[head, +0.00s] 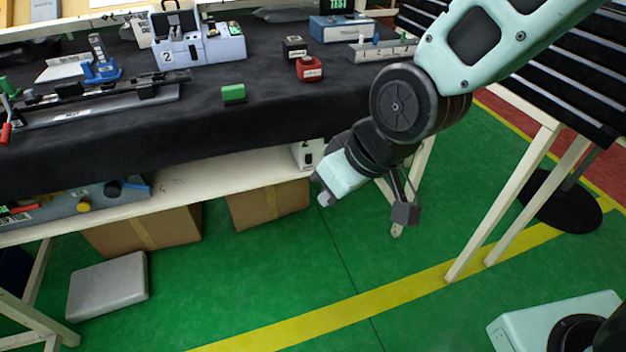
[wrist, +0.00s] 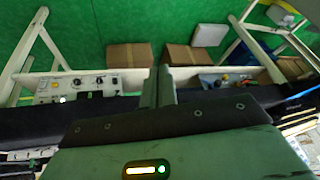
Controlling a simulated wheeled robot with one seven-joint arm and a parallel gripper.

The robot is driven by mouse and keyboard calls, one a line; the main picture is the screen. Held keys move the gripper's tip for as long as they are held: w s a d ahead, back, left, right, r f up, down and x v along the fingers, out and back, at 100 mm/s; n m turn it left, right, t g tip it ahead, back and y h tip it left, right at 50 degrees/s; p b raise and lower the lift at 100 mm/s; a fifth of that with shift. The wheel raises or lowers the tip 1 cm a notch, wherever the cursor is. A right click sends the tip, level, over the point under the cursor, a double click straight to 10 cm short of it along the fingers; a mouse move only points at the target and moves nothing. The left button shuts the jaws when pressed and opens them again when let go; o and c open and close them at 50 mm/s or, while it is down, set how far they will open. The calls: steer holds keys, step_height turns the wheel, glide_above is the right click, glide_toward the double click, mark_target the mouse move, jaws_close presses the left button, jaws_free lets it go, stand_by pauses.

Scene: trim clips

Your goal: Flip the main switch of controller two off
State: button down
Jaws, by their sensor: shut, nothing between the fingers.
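No label reading controller two is legible. A white control box (head: 308,154) with a dark switch sits on the shelf under the table, partly hidden by my arm. In the wrist view, a pale control panel (wrist: 78,87) shows dark knobs and a small light at left; its switch positions are too small to tell. Another blue-grey control box (head: 70,205) with a yellow and a black knob is on the shelf at left. My gripper (head: 321,190) is shut and empty, in front of the shelf edge, close to the white box but apparently apart. It also shows in the wrist view (wrist: 166,78).
A unit marked 2 (head: 185,52) stands on the black-covered table (head: 270,115). Cardboard boxes (head: 268,205) sit beneath the shelf (head: 215,172). Pale table legs (head: 520,195) stand at right. The green floor (head: 270,275) in front is mostly clear.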

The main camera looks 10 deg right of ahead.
mark_target(311, 162)
steer(key=w+a+f+m+t+y+b, duration=0.2)
steer(key=w+f+t+b, duration=0.4)
steer(key=w+f+b, duration=0.65)
steer(key=w+d+f+m+t+h+b, duration=0.2)
steer(key=w+d+f+t+b, duration=0.4)
steer(key=w+f, duration=0.4)
step_height(311, 162, down, 3)
steer(key=shift+w+d, duration=0.3)
steer(key=shift+w, duration=0.1)
steer(key=b+x, duration=0.1)
steer(key=x, duration=0.6)
steer(key=b+x, duration=0.2)
steer(key=x, duration=0.5)
steer(key=shift+w+d+r, duration=0.1)
steer(key=shift+d+r, duration=0.1)
steer(key=shift+f+b, duration=0.1)
steer(key=shift+b, duration=0.2)
steer(key=shift+w+a+f+t+b, duration=0.15)
steer(key=shift+f+t+b, duration=0.4)
steer(key=shift+b, duration=0.7)
steer(key=t+b, duration=0.2)
steer(key=b, duration=0.1)
steer(key=shift+w+r, duration=0.15)
steer(key=shift+w, duration=0.05)
